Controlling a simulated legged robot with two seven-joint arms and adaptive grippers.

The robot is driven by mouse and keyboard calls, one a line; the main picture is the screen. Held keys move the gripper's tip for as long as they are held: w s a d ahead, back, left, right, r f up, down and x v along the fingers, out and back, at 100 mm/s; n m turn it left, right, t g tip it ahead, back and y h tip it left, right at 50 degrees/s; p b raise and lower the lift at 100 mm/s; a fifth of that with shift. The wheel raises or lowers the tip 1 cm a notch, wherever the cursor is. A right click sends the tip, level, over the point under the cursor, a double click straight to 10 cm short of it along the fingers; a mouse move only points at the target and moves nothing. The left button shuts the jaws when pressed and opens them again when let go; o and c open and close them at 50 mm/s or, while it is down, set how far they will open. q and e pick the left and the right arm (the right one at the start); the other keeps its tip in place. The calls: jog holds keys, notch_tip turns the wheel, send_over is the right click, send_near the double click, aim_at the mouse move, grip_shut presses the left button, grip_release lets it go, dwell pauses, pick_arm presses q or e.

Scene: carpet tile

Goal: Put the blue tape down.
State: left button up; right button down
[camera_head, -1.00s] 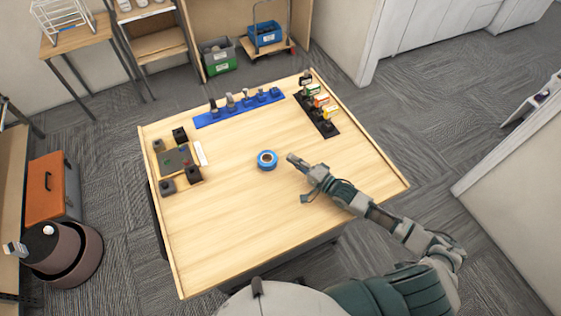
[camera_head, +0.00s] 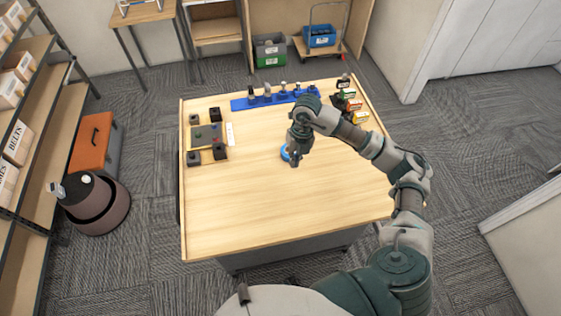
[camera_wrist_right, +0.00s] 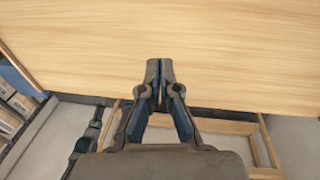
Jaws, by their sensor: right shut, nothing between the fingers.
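The blue tape (camera_head: 285,153) lies on the wooden table (camera_head: 260,205), near its middle. In the head view my right gripper (camera_head: 295,162) is in front of the roll and hides most of it; only a blue edge shows on its left. My right gripper points down. In the right wrist view my gripper (camera_wrist_right: 160,66) is shut with its fingertips together and nothing between them, over bare wood. The tape does not show in the right wrist view. My left gripper is not in view.
A blue strip with several upright items (camera_head: 270,99) stands along the table's back edge. Small coloured boxes (camera_head: 350,104) stand at the back right. A board with dark blocks (camera_head: 207,134) is at the back left. The front of the table is clear.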

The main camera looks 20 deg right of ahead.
jog(key=shift+t+h, duration=0.3)
jog(key=shift+h, duration=0.5)
jog(key=f, duration=0.2)
jog(key=w+d+f+p, duration=0.1)
jog(key=f, duration=0.2)
jog(key=d+f, duration=0.1)
jog(key=f, duration=0.1)
jog(key=shift+w+d+f, duration=0.2)
jog(key=shift+f, duration=0.2)
jog(key=w, duration=0.1)
jog(key=w+f+p, duration=0.1)
jog(key=w, duration=0.1)
jog(key=shift+d, duration=0.2)
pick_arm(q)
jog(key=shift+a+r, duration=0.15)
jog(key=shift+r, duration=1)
pick_arm(e)
jog(key=shift+w, duration=0.5)
jog(key=shift+d, duration=0.1)
